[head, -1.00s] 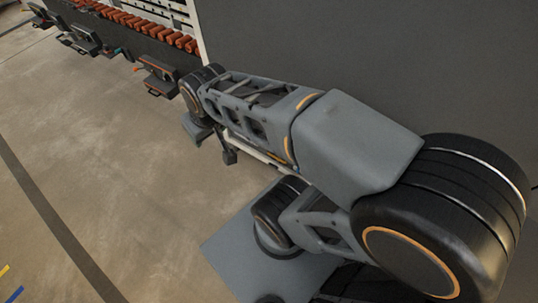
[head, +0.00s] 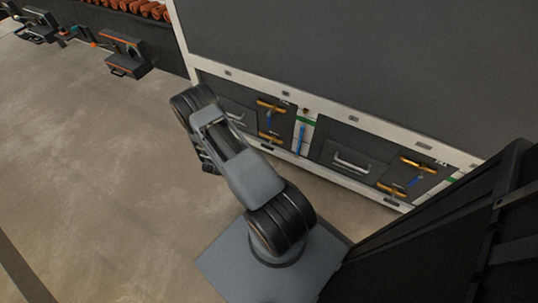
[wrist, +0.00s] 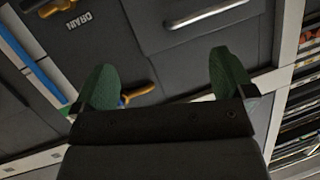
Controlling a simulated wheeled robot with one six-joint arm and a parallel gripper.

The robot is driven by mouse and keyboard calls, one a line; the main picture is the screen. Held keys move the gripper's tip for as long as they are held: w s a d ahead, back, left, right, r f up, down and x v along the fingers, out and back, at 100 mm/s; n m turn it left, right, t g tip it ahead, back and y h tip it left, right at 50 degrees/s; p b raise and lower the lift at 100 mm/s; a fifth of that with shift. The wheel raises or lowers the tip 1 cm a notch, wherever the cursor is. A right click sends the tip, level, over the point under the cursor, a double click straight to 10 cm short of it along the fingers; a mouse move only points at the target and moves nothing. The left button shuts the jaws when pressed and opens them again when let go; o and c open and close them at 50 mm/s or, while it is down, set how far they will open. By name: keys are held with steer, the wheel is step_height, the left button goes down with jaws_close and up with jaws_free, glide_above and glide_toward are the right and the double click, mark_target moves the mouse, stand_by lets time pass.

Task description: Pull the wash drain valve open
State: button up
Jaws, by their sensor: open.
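In the wrist view, a yellow valve handle (wrist: 57,8) sits at the top left beside upside-down lettering that reads DRAIN. Neither finger visibly holds a handle. In the head view, the washer's left panel carries an upper yellow handle (head: 271,106) and a lower one (head: 270,138). My gripper is hidden there behind my arm. The DRAIN lettering is too small to read in the head view.
The right panel has two more yellow handles (head: 418,164) (head: 390,190) and a silver handle (head: 350,162). A blue strip (head: 302,140) stands between the panels. Black-and-orange units (head: 125,53) line the far left. The floor (head: 110,170) at left is clear.

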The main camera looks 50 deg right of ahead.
mark_target(267, 148)
steer(key=s+d+f+g+h+b, duration=0.2)
steer(key=s+f+h+b, duration=0.3)
steer(key=s+f, duration=0.65)
steer(key=b+x, duration=0.1)
steer(key=x, duration=0.3)
steer(key=b+x, duration=0.1)
steer(key=x, duration=0.4)
steer(key=f+b+x, duration=0.1)
steer(key=b+x, duration=0.1)
steer(key=x, duration=0.3)
steer(key=shift+w, duration=0.1)
